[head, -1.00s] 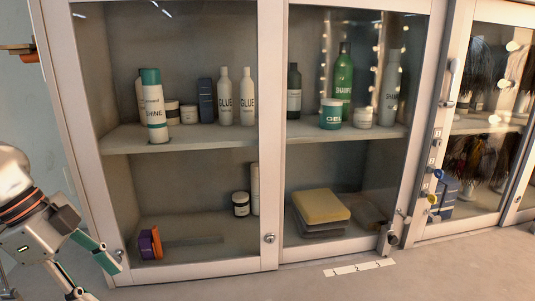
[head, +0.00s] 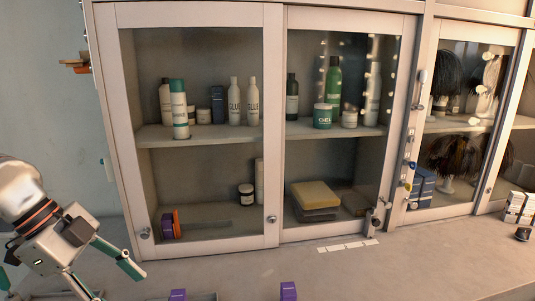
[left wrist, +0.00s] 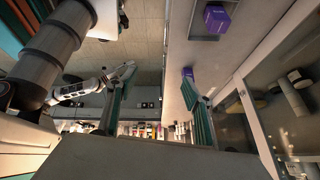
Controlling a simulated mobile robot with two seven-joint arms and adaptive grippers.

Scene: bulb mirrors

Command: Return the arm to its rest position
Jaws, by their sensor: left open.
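My left gripper (head: 112,279) is at the lower left of the head view, above the counter (head: 235,263) and in front of the glass cabinet. Its two fingers are apart with nothing between them. In the left wrist view the spread fingers (left wrist: 156,103) frame an empty gap. A white and grey arm, seemingly my right one, shows in the left wrist view with its gripper (left wrist: 122,73) small and away from the cabinet; its finger opening is unclear. The right gripper does not show in the head view.
The cabinet's glass doors (head: 272,120) look shut; bottles stand behind them. Purple boxes (head: 288,291) (head: 178,295) are at the counter's front. In the left wrist view a purple box (left wrist: 217,18) sits in a grey tray (left wrist: 204,37). The counter's middle looks clear.

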